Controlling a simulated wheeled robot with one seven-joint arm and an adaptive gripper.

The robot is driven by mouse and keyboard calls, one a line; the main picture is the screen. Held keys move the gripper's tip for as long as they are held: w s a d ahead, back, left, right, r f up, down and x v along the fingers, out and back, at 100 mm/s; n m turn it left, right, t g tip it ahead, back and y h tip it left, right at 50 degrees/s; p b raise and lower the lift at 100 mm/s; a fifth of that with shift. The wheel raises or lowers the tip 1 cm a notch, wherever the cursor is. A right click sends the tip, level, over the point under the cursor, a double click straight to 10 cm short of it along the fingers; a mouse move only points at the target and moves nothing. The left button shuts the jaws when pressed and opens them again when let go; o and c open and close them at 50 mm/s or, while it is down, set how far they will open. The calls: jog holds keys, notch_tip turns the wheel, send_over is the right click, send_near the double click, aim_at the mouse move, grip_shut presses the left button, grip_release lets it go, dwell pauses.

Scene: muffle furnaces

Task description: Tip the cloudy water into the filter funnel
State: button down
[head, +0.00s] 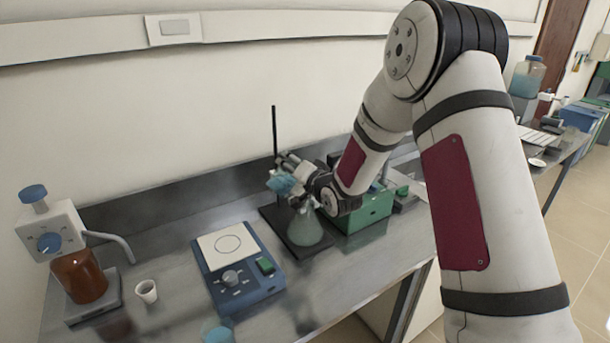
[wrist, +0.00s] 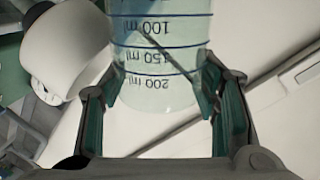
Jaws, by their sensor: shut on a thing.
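My gripper (head: 300,190) is shut on a clear graduated beaker (head: 281,184) with pale bluish liquid. The beaker looks tilted in the head view, high beside the black stand rod (head: 274,132). In the wrist view the beaker (wrist: 160,70) sits between both fingers of my gripper (wrist: 162,95), its 100, 150 and 200 ml marks upside down. A conical flask (head: 306,230) stands on the stand's dark base, below my gripper. I cannot make out the filter funnel; my gripper and the beaker cover the space above the flask. Whether liquid is flowing cannot be told.
A blue hotplate-like device (head: 236,290) lies left of the flask, and a green box (head: 365,212) to its right. A small white cup (head: 147,291), an amber bottle (head: 80,277) with a dispenser, and a blue-filled vessel (head: 218,334) stand on the left and front of the bench.

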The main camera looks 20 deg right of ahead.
jog(key=shift+d, duration=0.1)
dwell(0.3)
jog(key=shift+r+m, duration=0.15)
jog(key=shift+m, duration=0.15)
jog(key=shift+w+d+r+m+y+p, duration=0.1)
jog(key=shift+d+r+m+y+p, duration=0.2)
jog(key=shift+m, duration=0.5)
dwell(0.8)
jog(key=shift+w+d+m+g+p, duration=0.1)
jog(key=shift+d+m+g+p, duration=0.15)
jog(key=shift+m, duration=0.35)
dwell(0.7)
jog(key=shift+r+y, duration=0.1)
jog(key=shift+y, duration=0.2)
jog(key=shift+m, duration=0.3)
jog(key=shift+d+m, duration=0.2)
jog(key=shift+m, duration=0.2)
dwell(0.3)
jog(key=shift+w+p, duration=0.1)
jog(key=shift+p, duration=0.2)
